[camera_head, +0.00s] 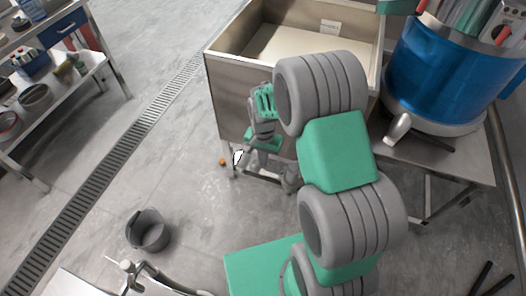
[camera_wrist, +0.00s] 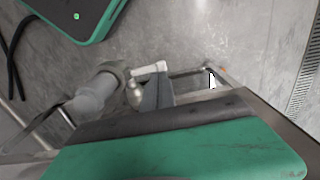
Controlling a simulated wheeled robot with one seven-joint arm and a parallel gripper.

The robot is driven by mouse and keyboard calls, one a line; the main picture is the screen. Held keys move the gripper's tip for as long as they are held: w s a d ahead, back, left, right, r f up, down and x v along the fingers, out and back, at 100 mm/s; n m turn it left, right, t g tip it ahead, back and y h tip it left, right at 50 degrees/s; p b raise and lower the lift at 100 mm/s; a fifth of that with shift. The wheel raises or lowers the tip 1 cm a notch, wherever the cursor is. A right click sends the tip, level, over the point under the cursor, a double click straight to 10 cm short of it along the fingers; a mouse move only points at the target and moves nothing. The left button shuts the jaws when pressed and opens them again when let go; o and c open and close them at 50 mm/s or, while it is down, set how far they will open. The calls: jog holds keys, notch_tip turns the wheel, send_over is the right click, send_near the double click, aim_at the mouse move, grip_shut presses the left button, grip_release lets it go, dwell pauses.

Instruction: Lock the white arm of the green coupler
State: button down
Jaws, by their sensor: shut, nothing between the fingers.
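My gripper (camera_head: 247,158) is low at the front of the steel sink, pointing down toward its under-frame. In the wrist view its grey fingers (camera_wrist: 157,92) reach out past the green body edge, shut and empty. A grey pipe fitting (camera_wrist: 98,92) lies left of the fingers, with a rounded metallic knob (camera_wrist: 135,95) close to them. A short whitish arm (camera_wrist: 148,69) sticks out from the fitting toward the right, just beyond the fingertips. I cannot tell whether it touches them. In the head view the fitting (camera_head: 291,180) is partly hidden by my arm. No green shows on it.
The steel sink (camera_head: 225,88) stands behind the gripper. A blue drum (camera_head: 437,75) is on a metal table at the right. Open floor lies left of the gripper.

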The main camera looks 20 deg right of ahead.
aim_at(263, 171)
notch_tip(263, 171, down, 5)
jog(key=shift+a+f+b, duration=0.1)
jog(key=shift+b, duration=0.2)
dwell(0.4)
